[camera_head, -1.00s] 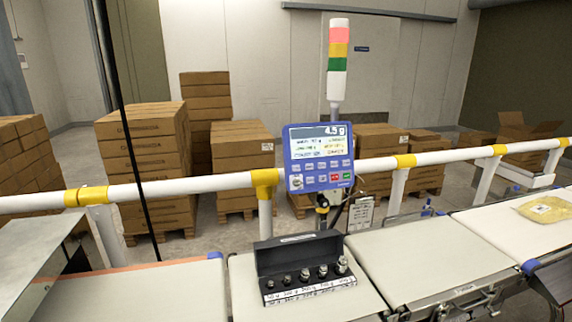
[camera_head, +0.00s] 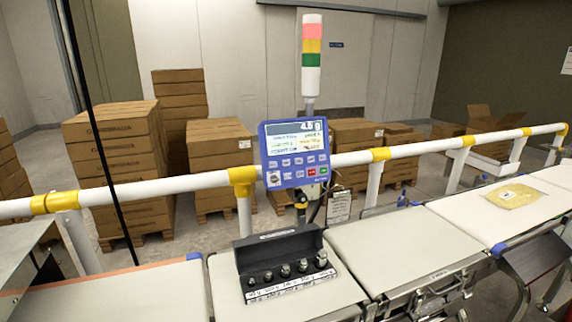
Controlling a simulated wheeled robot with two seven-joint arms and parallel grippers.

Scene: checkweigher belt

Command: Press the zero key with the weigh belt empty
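The blue indicator panel (camera_head: 294,152) stands on a post at the white rail in the camera_head view. Its screen reads about 4.5 g, slightly blurred. Below the screen are rows of small keys, with a green and a red one at the lower right; the key labels are too small to read. The belt section right of the weight box (camera_head: 400,245) is bare. The belt section under the box (camera_head: 225,290) carries a black open case of several small metal weights (camera_head: 285,262). I cannot tell for sure which section is the weigh belt. Neither gripper shows.
A yellow bag (camera_head: 512,196) lies on the right belt. A white rail with yellow joints (camera_head: 420,148) runs behind the belts. A signal tower (camera_head: 311,55) rises behind the panel. Stacked cartons (camera_head: 115,150) stand beyond the rail. A dark angled plate (camera_head: 533,257) is at the lower right.

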